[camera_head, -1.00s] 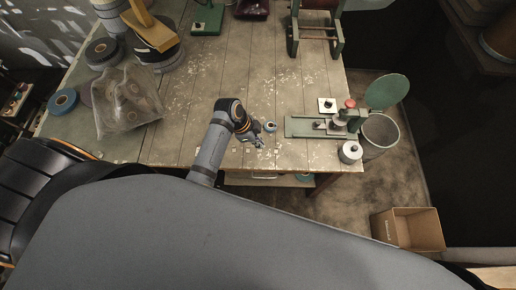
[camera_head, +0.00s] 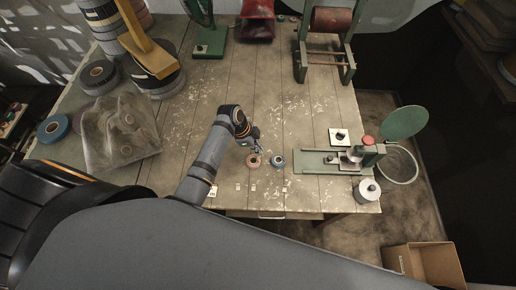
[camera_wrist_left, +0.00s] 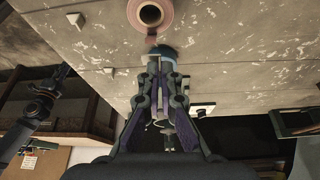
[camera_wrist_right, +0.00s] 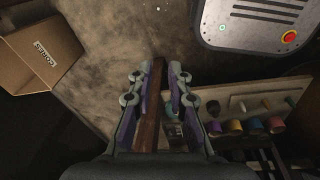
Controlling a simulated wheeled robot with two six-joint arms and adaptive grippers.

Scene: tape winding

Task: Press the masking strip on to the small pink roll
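The small pink roll (camera_head: 253,162) lies flat near the table's front edge, left of a small blue roll (camera_head: 278,162). My left gripper (camera_head: 256,147) is just behind and above the pink roll in the head view. In the left wrist view the pink roll (camera_wrist_left: 134,14) is at the top, and a short pinkish piece runs from it towards the fingertips. I cannot make out a masking strip for certain. My right gripper (camera_wrist_right: 162,68) is open, away from the rolls.
Small pale squares (camera_head: 285,188) lie along the front edge. A green fixture (camera_head: 310,162) and a white-grey spool (camera_head: 367,191) stand to the right. A clear bag (camera_head: 115,135) lies on the left. A cardboard box (camera_head: 425,264) is on the floor. The table's middle is bare.

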